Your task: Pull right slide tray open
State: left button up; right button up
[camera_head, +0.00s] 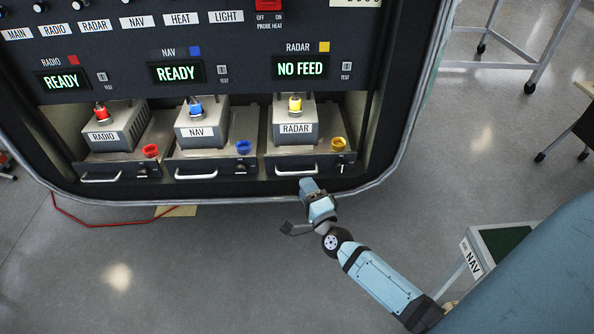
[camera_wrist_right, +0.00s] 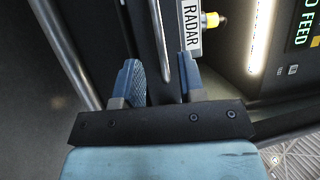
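The right slide tray (camera_head: 357,158) is the rightmost of three, with a grey RADAR box (camera_head: 296,133) on it and a silver bar handle (camera_head: 290,173) on its dark front. It sits in its bay in line with the other trays. My right gripper (camera_head: 308,182) is just in front of this tray, close to the handle's right part. In the right wrist view its two blue fingers (camera_wrist_right: 159,75) are apart, with the handle (camera_wrist_right: 160,45) reaching between them from above. Contact cannot be told. My left gripper is not in view.
The RADIO tray (camera_head: 120,170) and NAV tray (camera_head: 213,167) stand left of it. The panel display above reads NO FEED (camera_head: 300,68). The panel's rounded lower rim (camera_head: 200,201) runs below the trays. A NAV-labelled cart (camera_head: 472,258) stands at the lower right. Floor in front is mostly clear.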

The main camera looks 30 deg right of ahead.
aim_at(298, 173)
jog(key=x, duration=0.6)
jog(key=shift+p, duration=0.3)
grip_shut()
